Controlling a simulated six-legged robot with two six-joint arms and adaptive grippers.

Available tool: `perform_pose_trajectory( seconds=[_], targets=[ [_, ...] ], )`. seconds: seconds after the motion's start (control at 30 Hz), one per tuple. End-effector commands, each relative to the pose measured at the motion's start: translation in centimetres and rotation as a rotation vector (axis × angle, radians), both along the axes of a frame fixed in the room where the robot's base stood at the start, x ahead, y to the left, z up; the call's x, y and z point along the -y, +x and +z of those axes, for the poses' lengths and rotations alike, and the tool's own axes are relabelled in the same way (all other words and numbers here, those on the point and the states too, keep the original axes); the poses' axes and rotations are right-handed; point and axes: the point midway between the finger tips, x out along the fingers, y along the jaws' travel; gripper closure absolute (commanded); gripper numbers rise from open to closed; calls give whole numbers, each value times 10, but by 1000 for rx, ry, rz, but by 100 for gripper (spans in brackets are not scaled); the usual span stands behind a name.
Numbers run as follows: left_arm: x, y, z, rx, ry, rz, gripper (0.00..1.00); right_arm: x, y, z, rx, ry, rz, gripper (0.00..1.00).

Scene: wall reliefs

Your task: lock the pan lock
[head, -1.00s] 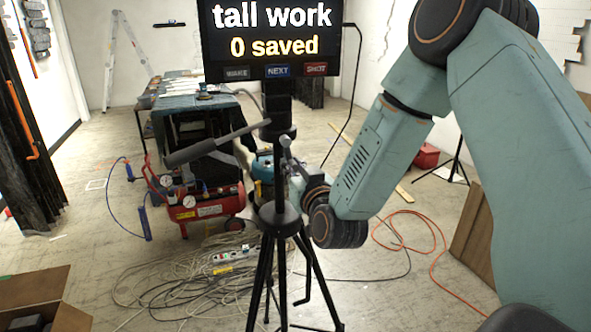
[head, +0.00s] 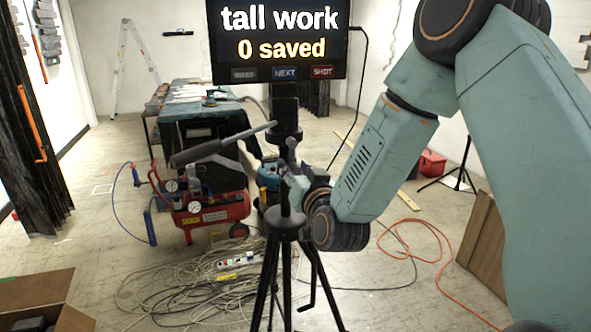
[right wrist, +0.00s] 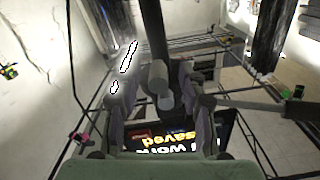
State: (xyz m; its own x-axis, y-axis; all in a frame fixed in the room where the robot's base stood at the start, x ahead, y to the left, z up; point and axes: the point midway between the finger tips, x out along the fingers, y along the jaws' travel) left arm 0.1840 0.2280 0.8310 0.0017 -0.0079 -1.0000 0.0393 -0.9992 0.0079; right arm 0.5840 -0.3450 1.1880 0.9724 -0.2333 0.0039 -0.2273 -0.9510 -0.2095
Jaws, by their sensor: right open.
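The black tripod (head: 284,228) stands in the middle of the head view, with a screen (head: 279,38) on top and a pan handle (head: 200,151) pointing left. My right gripper (head: 270,167) is at the tripod's head, below the handle, with its grey fingers apart around the column. In the right wrist view, my right gripper (right wrist: 160,108) is open, with a grey knob-like part (right wrist: 159,77) between its fingers. I cannot tell whether a finger touches it, or whether it is the pan lock. My left gripper is not in view.
A red compressor (head: 207,209) and coiled cables (head: 190,292) lie on the floor behind the tripod. A covered table (head: 205,112) stands farther back. An open cardboard box (head: 38,290) is at the lower left. My right arm fills the right side.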

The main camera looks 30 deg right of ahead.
Motion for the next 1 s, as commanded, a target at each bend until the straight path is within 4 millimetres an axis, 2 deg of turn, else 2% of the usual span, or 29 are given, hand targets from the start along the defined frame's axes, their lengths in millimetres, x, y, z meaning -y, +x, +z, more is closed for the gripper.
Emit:
perform_pose_trajectory(
  seconds=[0.27, 0.7, 1.0],
  targets=[
    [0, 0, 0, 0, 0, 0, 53, -1, -5, -1, -2, 1, -1, 59],
    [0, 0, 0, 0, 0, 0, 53, -15, -64, -1, -3, 3, 0, 59],
    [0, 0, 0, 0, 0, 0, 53, -17, -73, 0, 0, 0, 0, 59]
  ],
)
